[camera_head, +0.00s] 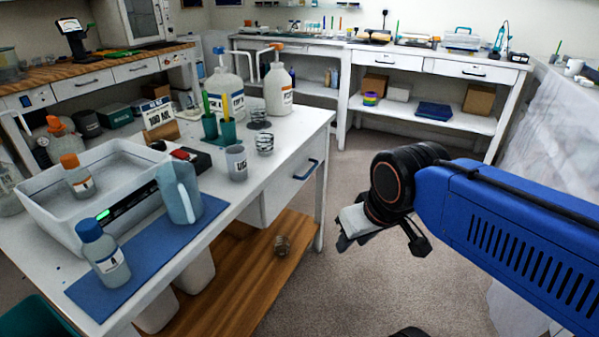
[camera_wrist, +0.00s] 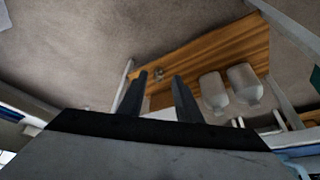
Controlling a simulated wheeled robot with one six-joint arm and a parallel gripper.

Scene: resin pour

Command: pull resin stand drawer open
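The resin stand (camera_head: 225,205) is the white table at the left in the head view. Its drawer (camera_head: 283,195) sits under the right end of the top, with a dark blue bar handle (camera_head: 306,170). The drawer looks shut, or nearly so. My gripper (camera_head: 348,240) hangs over the floor to the right of the stand, apart from the handle. In the wrist view its two dark fingers (camera_wrist: 160,76) are spread with nothing held between them. The handle is not clearly seen in the wrist view.
The stand's top holds a grey tub (camera_head: 55,215), a blue mat (camera_head: 150,258), a pitcher (camera_head: 180,192), bottles and cups. Floor (camera_head: 345,185) between the stand and back bench is clear.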

